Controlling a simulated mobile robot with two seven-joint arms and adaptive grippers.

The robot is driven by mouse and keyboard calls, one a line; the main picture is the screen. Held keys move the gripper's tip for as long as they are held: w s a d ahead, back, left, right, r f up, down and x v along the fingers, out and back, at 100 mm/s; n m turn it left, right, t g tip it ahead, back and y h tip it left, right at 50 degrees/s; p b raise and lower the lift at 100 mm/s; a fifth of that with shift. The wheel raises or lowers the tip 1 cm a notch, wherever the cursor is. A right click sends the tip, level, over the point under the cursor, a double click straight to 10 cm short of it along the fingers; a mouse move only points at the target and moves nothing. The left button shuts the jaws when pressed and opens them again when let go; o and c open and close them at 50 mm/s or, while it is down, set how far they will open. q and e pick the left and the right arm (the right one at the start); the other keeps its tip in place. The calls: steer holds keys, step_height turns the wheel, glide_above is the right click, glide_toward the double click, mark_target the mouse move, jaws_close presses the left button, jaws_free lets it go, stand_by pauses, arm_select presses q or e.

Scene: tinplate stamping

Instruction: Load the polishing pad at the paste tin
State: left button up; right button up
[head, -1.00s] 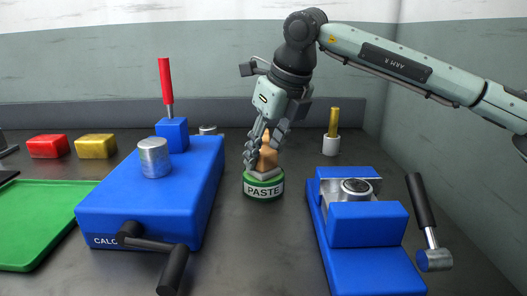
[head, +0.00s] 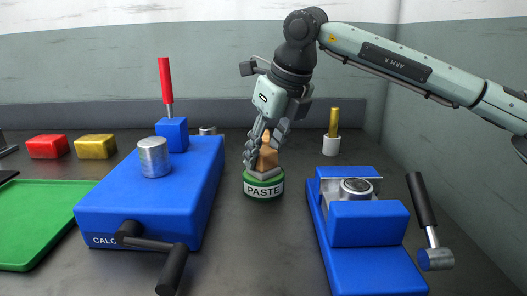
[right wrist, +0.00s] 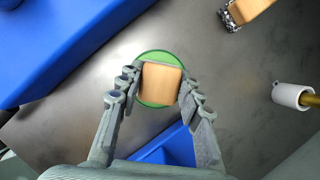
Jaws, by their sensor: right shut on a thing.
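The paste tin (head: 263,188), green with a white PASTE label, stands on the bench between two blue machines. The polishing pad has a tan handle (head: 267,157) and a grey base (head: 264,172). My right gripper (head: 265,152) is shut on the handle from above, and the pad is at the top of the tin. In the right wrist view the tan handle (right wrist: 161,84) sits between the fingers, with the green tin (right wrist: 152,56) behind it. Whether the pad presses on the paste is hidden. My left gripper is not in view.
A blue machine (head: 150,205) with a crank and metal cylinder stands left. A blue vise-like fixture (head: 368,225) and a hammer (head: 428,220) are at right. A white cup with a brass rod (head: 331,146) stands behind. A green tray (head: 40,225) and red and yellow blocks lie far left.

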mark_target(263, 150)
steer(key=shift+s+f, duration=0.1)
steer(key=shift+f, duration=0.05)
steer(key=shift+r+p, duration=1.9)
steer(key=shift+r, duration=1.7)
steer(key=shift+f, duration=0.1)
